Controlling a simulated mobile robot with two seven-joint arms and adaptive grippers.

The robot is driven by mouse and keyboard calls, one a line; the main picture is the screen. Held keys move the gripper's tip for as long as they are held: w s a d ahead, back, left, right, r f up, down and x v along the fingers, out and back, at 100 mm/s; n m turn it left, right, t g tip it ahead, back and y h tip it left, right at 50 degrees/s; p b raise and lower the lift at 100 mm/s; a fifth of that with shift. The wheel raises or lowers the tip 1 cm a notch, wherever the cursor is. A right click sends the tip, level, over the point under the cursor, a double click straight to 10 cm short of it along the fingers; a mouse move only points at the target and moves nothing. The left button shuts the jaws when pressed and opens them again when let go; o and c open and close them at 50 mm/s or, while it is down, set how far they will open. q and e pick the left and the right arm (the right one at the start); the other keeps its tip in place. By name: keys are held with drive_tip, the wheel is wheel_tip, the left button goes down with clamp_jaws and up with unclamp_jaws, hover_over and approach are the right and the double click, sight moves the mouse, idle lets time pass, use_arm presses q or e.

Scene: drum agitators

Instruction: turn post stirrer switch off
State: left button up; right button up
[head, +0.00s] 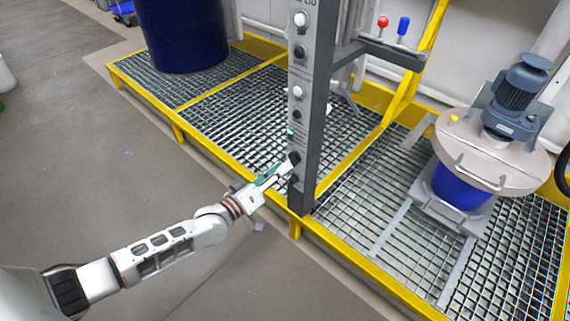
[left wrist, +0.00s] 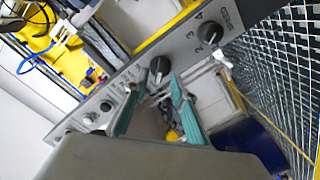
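A grey upright post (head: 308,120) carries a column of knobs and lamps. A black rotary knob (left wrist: 159,68) on its panel lies just beyond my left gripper's fingertips (left wrist: 157,83) in the left wrist view. The two teal fingers are apart, one on each side of the knob's line, and I see no clear contact. A second black knob (left wrist: 210,32), with numbers around it, sits farther along the panel. In the head view the left gripper (head: 281,169) reaches the lower post, near a black knob (head: 294,158). The knob's exact setting is unclear. My right gripper is not in view.
A drum with a lid and motor (head: 516,95) stands on the right grating. A dark blue drum (head: 182,35) stands at the back left. A bracket (head: 385,50) with red and blue handles juts from the post.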

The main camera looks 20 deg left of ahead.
use_arm(q)
drive_tip(key=v, duration=0.9)
